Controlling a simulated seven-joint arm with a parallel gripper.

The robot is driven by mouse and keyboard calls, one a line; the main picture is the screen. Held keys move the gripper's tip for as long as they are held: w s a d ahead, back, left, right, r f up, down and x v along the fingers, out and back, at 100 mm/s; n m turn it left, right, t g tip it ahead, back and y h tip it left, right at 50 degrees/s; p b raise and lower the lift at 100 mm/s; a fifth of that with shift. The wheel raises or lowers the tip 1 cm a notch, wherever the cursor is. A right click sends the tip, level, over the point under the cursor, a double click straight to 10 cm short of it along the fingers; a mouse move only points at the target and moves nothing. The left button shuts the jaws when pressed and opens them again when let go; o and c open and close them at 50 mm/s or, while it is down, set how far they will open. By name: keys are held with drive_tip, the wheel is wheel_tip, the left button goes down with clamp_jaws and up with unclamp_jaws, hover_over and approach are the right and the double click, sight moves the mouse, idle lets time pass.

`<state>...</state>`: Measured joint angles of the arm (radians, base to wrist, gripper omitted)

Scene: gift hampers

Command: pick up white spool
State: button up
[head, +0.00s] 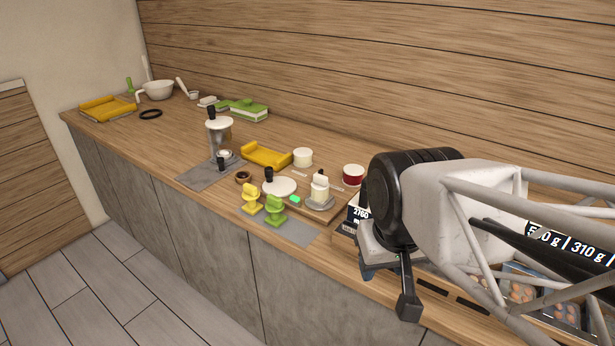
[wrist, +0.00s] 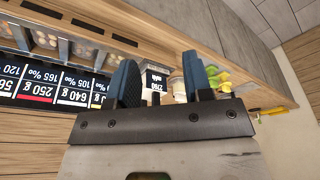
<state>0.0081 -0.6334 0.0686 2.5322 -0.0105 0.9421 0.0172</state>
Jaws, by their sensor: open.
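My gripper (head: 388,285) hangs at the front edge of the counter, right of the small items, apart from them. In the wrist view its two blue fingers (wrist: 160,78) are spread with nothing held between them. A white spool-like piece (head: 319,189) stands on a grey round base among the small items in the head view; I cannot tell for certain that it is the white spool. A yellow spool-shaped piece (head: 250,198) and a green one (head: 276,210) stand left of it. In the wrist view the white piece is not clearly made out.
A white cup (head: 303,157), a red cup (head: 353,175) and a yellow tray (head: 266,155) stand behind the small items. A dark labelled box (head: 357,214) is between my gripper and them. A grey press (head: 218,140) stands left. The wood wall (head: 380,70) runs behind.

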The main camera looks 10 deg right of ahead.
drive_tip(key=shift+o, duration=0.3)
drive_tip(key=shift+w, duration=0.1)
idle(0.3)
drive_tip(key=n+g, duration=0.3)
drive_tip(key=n, duration=0.6)
hover_over(321, 176)
drive_tip(key=f, duration=0.4)
drive_tip(key=shift+s+f, duration=0.2)
drive_tip(key=shift+w+a+f, duration=0.1)
drive_tip(key=shift+w+f, duration=0.1)
drive_tip(key=shift+w, duration=0.1)
drive_tip(key=shift+f, duration=1.25)
drive_tip(key=shift+f, duration=0.1)
